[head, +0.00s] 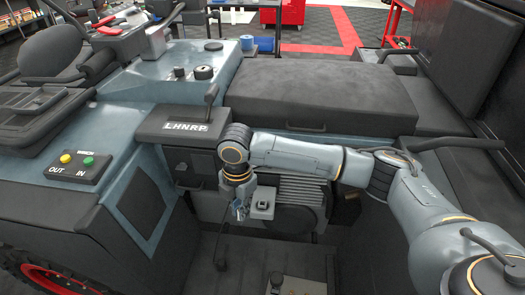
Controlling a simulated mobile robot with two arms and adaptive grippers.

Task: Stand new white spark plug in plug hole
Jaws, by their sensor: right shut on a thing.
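My right gripper (240,211) points down over the engine bay, below my right arm's wrist. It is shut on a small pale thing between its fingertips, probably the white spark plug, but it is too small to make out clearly. Just right of the fingertips, a small grey metal block (262,204) with a dark round spot on top sits beside the finned engine (302,190). I cannot tell whether that spot is the plug hole, or whether the held thing touches the block. My left gripper is not in view.
The gear-lever housing marked LHNRP (186,127) stands close behind and left of my gripper. The black seat (320,97) lies behind my arm. A winch panel with OUT and IN buttons (77,166) is at the left. A pale plate (298,286) with knobs lies low in front.

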